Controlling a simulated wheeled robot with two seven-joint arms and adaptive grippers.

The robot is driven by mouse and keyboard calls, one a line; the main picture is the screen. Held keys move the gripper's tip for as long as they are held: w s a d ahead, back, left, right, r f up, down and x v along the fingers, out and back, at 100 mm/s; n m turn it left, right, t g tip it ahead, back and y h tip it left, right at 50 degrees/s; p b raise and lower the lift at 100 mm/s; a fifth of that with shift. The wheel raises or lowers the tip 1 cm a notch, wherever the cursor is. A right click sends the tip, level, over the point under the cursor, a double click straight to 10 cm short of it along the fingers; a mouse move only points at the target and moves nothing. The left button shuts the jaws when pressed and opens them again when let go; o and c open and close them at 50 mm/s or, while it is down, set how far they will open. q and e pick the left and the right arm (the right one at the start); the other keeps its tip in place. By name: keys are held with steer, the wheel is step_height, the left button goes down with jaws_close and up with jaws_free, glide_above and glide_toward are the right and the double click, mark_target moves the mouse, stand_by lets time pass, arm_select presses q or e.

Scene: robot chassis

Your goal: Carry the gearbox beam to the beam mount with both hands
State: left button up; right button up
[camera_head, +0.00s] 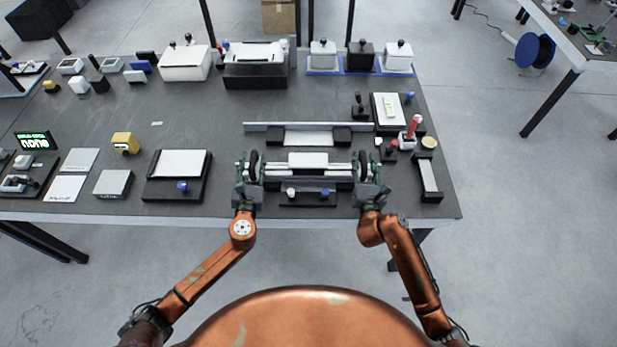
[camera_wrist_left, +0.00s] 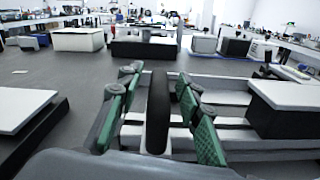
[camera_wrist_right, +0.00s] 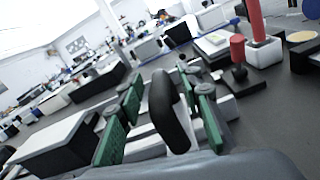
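The gearbox beam (camera_head: 308,172) is a long silver bar with a white block in its middle and an upright black handle at each end. It lies crosswise near the table's front edge. My left gripper (camera_head: 248,172) straddles the left black handle (camera_wrist_left: 158,112), with its green-padded fingers open and gaps on both sides. My right gripper (camera_head: 369,172) is open around the right black handle (camera_wrist_right: 170,112), one finger nearer to it than the other. Just behind the beam is what looks like the beam mount (camera_head: 308,127), a long grey rail with two black blocks and a pale plate.
A black stand (camera_head: 308,199) with white and blue knobs is in front of the beam. A black tray (camera_head: 150,190) with a white top is at left. A red-handled tool (camera_head: 413,127) and a narrow black tray (camera_head: 430,193) are at right.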

steer(key=shift+s, duration=0.1)
arm_select(q)
steer(key=s, duration=1.2)
arm_select(e)
steer(key=s, duration=1.2)
steer(key=shift+a, duration=0.1)
arm_select(q)
steer(key=shift+a, duration=0.1)
